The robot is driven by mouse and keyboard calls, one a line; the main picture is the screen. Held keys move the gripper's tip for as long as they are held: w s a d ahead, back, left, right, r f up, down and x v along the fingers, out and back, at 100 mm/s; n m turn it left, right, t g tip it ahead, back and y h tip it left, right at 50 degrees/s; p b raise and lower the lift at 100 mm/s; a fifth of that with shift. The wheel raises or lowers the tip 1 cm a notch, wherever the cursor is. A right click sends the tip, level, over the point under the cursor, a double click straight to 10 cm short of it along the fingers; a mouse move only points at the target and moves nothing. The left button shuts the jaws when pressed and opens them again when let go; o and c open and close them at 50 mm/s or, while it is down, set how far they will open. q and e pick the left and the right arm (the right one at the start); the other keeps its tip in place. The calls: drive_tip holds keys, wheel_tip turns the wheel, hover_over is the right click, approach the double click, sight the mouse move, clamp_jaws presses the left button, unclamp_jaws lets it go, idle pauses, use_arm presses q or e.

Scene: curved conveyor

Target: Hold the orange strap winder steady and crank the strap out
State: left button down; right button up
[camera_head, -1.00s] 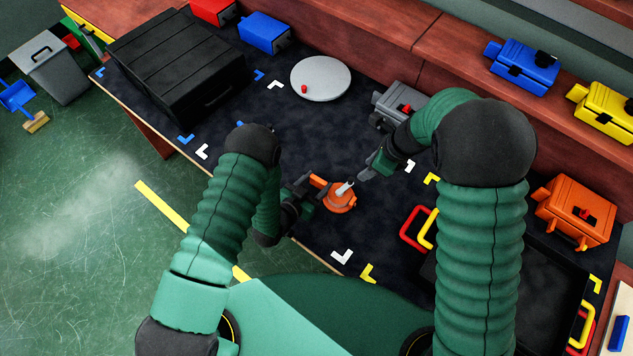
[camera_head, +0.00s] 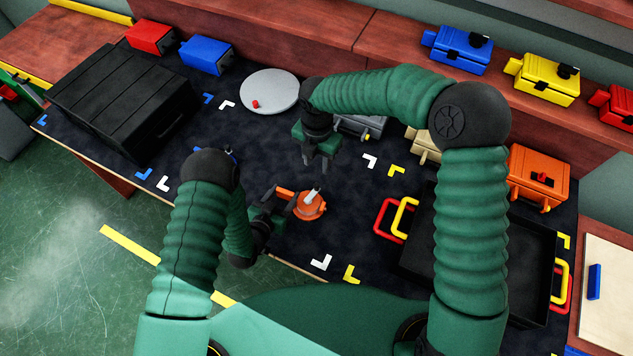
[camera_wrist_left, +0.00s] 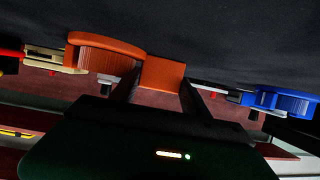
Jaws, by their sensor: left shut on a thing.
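The orange strap winder (camera_head: 311,209) stands on the dark mat near the front edge, with a pale grey upright piece (camera_head: 313,193) on top. My left gripper (camera_head: 285,200) is shut on its orange block-like handle at the left. In the left wrist view, the winder's round body (camera_wrist_left: 105,55) is at the left and the handle block (camera_wrist_left: 163,74) is between the fingers (camera_wrist_left: 158,92). My right gripper (camera_head: 317,168) points down behind the winder, apart from it, with a gap between its fingers and nothing visible in them. No pulled-out strap can be made out.
A grey round plate (camera_head: 270,92) with a small red piece lies at the back. A black case (camera_head: 120,100) is at the left. A black tray (camera_head: 475,250) with red and yellow handles is at the right. An orange machine (camera_head: 538,178) stands behind it.

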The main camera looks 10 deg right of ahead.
sight(317, 185)
wheel_tip(317, 185, down, 12)
drive_tip(key=shift+s+r, duration=0.1)
clamp_jaws()
idle(0.4)
